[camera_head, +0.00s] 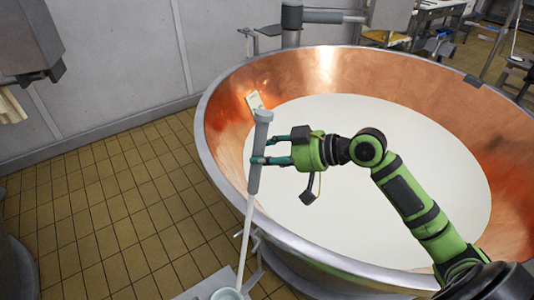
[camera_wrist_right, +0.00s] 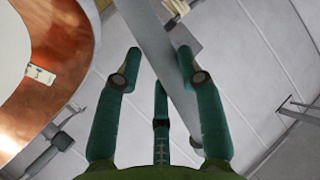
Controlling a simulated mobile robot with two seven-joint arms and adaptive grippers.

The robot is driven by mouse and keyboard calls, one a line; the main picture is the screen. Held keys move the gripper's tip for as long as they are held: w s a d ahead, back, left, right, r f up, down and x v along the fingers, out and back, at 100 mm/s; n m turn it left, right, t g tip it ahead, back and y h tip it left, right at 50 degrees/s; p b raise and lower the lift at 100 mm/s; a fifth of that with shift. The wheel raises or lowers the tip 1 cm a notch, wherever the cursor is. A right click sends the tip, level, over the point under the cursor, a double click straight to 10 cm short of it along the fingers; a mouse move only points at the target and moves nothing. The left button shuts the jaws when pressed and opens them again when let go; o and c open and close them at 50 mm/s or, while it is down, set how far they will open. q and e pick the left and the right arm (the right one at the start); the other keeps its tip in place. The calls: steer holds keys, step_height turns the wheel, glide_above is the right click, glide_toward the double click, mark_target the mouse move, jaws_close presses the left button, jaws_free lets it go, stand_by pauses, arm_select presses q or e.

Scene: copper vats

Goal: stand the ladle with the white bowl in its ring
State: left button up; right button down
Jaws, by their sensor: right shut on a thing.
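The ladle's grey handle (camera_head: 257,170) stands nearly upright, slightly tilted, at the near left rim of the copper vat. Its thin pale shaft (camera_head: 244,240) runs down to the white bowl (camera_head: 228,294), partly cut off at the bottom edge. My right gripper (camera_head: 258,160) is shut on the grey handle from the right, over the vat. In the right wrist view the handle (camera_wrist_right: 155,55) runs diagonally between my gripper's fingers (camera_wrist_right: 160,70). A small metal fitting (camera_head: 257,240) sits outside the vat beside the shaft; I cannot tell whether it is the ring. My left gripper is not visible.
The large copper vat (camera_head: 440,103) holds pale liquid (camera_head: 400,160) and has a wide steel rim. A white label (camera_head: 254,100) is on its inner wall behind the handle. A grey surface (camera_head: 205,286) is near the bowl. Tiled floor (camera_head: 110,215) is clear at left.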

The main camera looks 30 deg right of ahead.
stand_by(0.3)
steer(key=c, duration=0.7)
jaws_free()
steer(key=v, duration=1.2)
steer(key=shift+r, duration=0.1)
